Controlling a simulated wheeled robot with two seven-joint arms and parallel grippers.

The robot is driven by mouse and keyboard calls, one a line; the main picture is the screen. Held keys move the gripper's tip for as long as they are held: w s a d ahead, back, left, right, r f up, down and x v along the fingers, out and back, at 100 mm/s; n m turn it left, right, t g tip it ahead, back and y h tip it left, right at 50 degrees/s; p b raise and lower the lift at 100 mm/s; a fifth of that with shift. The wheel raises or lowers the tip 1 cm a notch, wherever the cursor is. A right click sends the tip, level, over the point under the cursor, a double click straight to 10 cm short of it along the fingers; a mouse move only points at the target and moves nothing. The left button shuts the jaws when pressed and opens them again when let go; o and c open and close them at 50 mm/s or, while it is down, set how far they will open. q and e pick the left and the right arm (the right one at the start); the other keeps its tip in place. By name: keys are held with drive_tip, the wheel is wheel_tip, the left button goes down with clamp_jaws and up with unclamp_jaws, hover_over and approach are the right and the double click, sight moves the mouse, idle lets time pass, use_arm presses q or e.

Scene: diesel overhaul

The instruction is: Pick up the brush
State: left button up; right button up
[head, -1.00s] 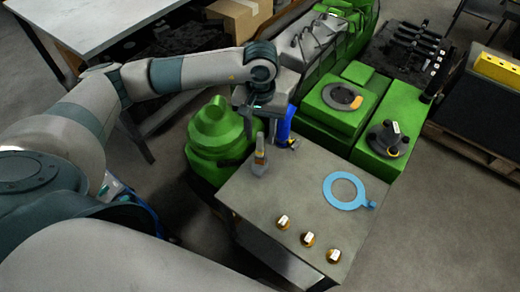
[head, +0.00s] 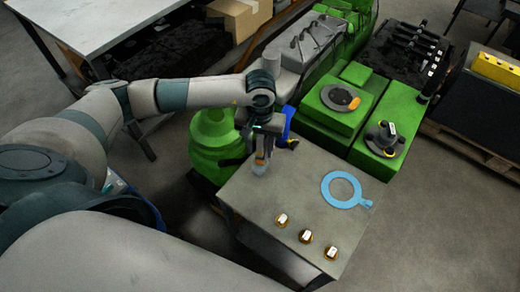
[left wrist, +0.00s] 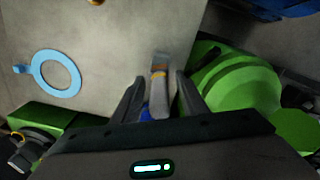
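The brush (head: 260,166), grey with an orange band, is at the left edge of the grey worktable (head: 300,180). My left gripper (head: 261,146) is directly above it, pointing down, and hides its upper part. In the left wrist view the brush (left wrist: 160,75) lies between the two dark fingers of the left gripper (left wrist: 158,88). A gap shows on both sides, so the fingers are open and apart from it. My right gripper is not in view.
A blue tool (head: 289,122) stands close behind the brush. A light-blue ring gasket (head: 342,189) and three small gold-and-white parts, one of them the nearest (head: 331,252), lie on the table. A green rounded housing (head: 212,140) stands left of it, and green engine blocks (head: 335,110) behind.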

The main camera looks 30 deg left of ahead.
use_arm(q)
drive_tip(key=shift+f, duration=0.35)
drive_tip(key=shift+c, duration=0.6)
clamp_jaws()
drive_tip(key=shift+r, duration=0.15)
